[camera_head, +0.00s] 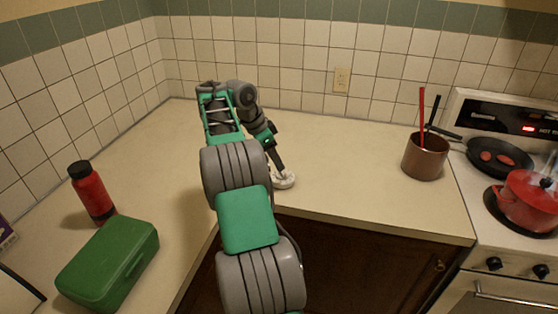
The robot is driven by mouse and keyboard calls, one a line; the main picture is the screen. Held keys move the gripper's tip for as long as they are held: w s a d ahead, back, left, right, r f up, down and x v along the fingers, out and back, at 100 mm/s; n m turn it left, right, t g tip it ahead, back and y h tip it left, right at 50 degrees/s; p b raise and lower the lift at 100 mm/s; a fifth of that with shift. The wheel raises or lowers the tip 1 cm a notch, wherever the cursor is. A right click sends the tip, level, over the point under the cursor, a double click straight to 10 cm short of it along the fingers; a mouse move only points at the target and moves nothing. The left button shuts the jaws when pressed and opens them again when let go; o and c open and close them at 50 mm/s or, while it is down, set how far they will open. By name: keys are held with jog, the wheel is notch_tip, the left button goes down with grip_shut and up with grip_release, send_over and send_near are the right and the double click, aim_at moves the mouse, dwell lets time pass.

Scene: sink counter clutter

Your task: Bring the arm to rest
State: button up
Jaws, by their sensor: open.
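My arm reaches from the bottom of the head view up over the counter and bends down to the right. My gripper (280,171) points down at the counter near its front edge, at the inner corner. A small whitish round thing (285,182) lies right at the fingertips. The fingers partly hide it, and I cannot tell whether they touch it. The gripper is open, though the gap between the fingers is hard to make out.
A red bottle (92,192) and a green box (108,263) stand at left. A brown pot (425,157) with utensils stands at right, beside the stove with a black pan (499,157) and red pot (529,199). The counter (340,165) between is clear.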

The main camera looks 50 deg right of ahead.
jog(key=shift+p+v, duration=0.4)
jog(key=shift+v, duration=0.9)
jog(key=w+a+r+n+t, duration=0.25)
jog(key=a+n, duration=0.35)
jog(key=a, duration=0.5)
jog(key=w+a+r+n+t, duration=0.1)
jog(key=a+r+n, duration=0.3)
jog(key=a+n, duration=0.45)
jog(key=s+a+f+n+y, duration=0.1)
jog(key=s+a+f+n, duration=0.1)
jog(key=a, duration=0.6)
jog(key=s+a+f+n+t+y, duration=0.1)
jog(key=s+a+f+n, duration=0.2)
jog(key=s+a, duration=0.3)
jog(key=s+a+f+n+t+y, duration=0.1)
jog(key=s+a+f+n+y, duration=0.1)
jog(key=a, duration=0.9)
jog(key=s+f+n, duration=0.1)
jog(key=s+n, duration=0.1)
jog(key=n, duration=0.1)
jog(key=shift+s, duration=0.3)
jog(key=shift+a+f+t, duration=0.1)
jog(key=shift+t, duration=0.15)
